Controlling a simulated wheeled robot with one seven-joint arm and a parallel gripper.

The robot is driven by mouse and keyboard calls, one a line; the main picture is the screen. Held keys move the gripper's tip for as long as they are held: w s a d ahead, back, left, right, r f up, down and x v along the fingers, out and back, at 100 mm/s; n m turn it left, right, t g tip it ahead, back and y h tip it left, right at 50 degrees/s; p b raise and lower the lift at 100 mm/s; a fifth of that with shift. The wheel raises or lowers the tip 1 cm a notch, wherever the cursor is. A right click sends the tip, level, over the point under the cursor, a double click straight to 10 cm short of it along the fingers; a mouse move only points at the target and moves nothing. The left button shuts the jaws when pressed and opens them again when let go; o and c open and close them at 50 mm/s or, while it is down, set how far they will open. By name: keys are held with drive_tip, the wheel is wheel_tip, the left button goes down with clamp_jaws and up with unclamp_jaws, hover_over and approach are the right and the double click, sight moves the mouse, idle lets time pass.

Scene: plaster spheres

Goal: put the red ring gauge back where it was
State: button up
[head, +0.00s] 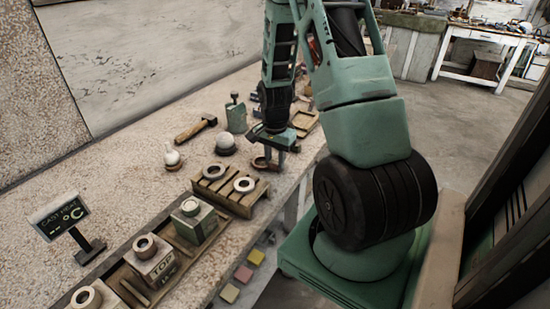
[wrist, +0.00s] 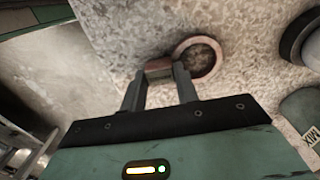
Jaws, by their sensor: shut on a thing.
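My gripper (head: 277,158) is at the far part of the stone bench, pointing down. In the wrist view its fingers (wrist: 160,75) are shut on the small reddish block-like grip of the red ring gauge (wrist: 177,55). The round ring sits to the right of the fingers, with speckled bench top showing around it. In the head view the red ring gauge (head: 260,163) is a small dark ring beside the fingers, partly hidden. I cannot tell whether it touches the bench or hangs just above it.
A slatted wooden rack (head: 231,203) with two pale rings stands just in front of my gripper. Behind and left are a grey dome (head: 225,145), a green canister (head: 236,116), a hammer (head: 196,128) and a white ball piece (head: 172,158). A sign (head: 62,218) stands front left.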

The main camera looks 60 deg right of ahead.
sight(275, 162)
drive_tip(key=o, duration=1)
drive_tip(key=shift+f, duration=0.1)
wheel_tip(275, 162, up, 12)
drive_tip(key=shift+r, duration=0.2)
drive_tip(key=w+a+r+n, duration=0.1)
drive_tip(key=a+r+n, duration=0.2)
drive_tip(key=a+n, duration=1.55)
drive_tip(key=s+a+n, duration=0.3)
drive_tip(key=s+a, duration=0.4)
drive_tip(key=a, duration=0.4)
drive_tip(key=s+a+r+n, duration=0.1)
drive_tip(key=s+a+n, duration=0.2)
drive_tip(key=s+a, duration=0.5)
drive_tip(key=a, duration=0.3)
drive_tip(key=shift+a+y, duration=0.2)
drive_tip(key=shift+y, duration=0.1)
